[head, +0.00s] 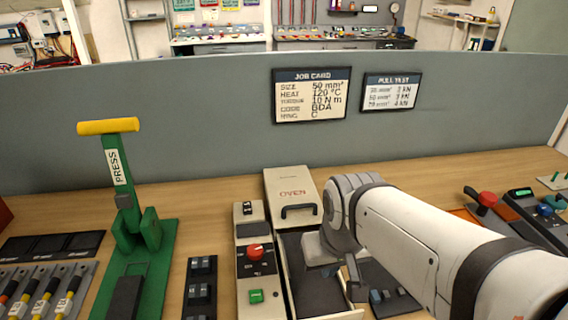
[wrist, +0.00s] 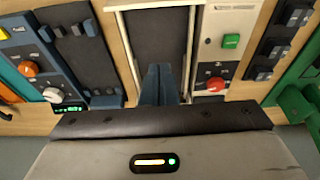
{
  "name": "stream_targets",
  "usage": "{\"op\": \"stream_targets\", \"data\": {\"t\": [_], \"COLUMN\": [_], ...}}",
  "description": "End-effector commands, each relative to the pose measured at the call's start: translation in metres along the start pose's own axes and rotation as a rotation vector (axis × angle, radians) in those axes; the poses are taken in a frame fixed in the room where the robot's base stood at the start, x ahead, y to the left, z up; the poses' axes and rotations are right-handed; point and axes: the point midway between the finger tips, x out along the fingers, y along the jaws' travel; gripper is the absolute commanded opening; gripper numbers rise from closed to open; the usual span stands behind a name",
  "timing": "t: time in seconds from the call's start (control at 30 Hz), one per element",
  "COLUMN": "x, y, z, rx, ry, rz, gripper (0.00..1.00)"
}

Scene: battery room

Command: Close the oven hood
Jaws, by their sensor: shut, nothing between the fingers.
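The oven hood (head: 292,187) is a cream box marked OVEN, with a dark handle (head: 299,210) on its near end. It sits at the back of the oven, and the dark oven bed (head: 312,283) in front of it is uncovered. The bed also shows in the wrist view (wrist: 160,38), between pale side rails. My gripper (wrist: 161,70) is shut and empty, with its fingers over the bed. In the head view my gripper is in front of the hood, apart from the handle, and partly hidden by my arm.
Left of the oven is a control panel with a red knob (head: 255,252) and a green button (head: 256,296). A green press (head: 139,245) with a yellow handle stands farther left. Dark tool trays lie right of the bed. A grey partition (head: 200,120) stands behind the bench.

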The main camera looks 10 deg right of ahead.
Motion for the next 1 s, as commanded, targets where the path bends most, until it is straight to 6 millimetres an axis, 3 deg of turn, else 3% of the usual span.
{"op": "stream_targets", "data": {"t": [0.13,0.23,0.37,0.47,0.6,0.7,0.83,1.0], "x": [-0.002,-0.005,-0.008,-0.004,0.011,0.025,0.041,0.053], "y": [0.000,0.002,0.005,0.010,0.020,0.027,0.035,0.039], "z": [-0.006,-0.027,-0.080,-0.130,-0.197,-0.234,-0.266,-0.282], "rx": [-0.003,-0.008,-0.030,-0.057,-0.091,-0.114,-0.131,-0.144], "ry": [0.001,0.003,0.014,0.026,0.048,0.062,0.077,0.085], "rz": [-0.001,-0.005,-0.015,-0.026,-0.036,-0.040,-0.044,-0.045], "gripper": [0.00,0.00,0.00,0.00,0.00,0.00,0.00,0.00]}}
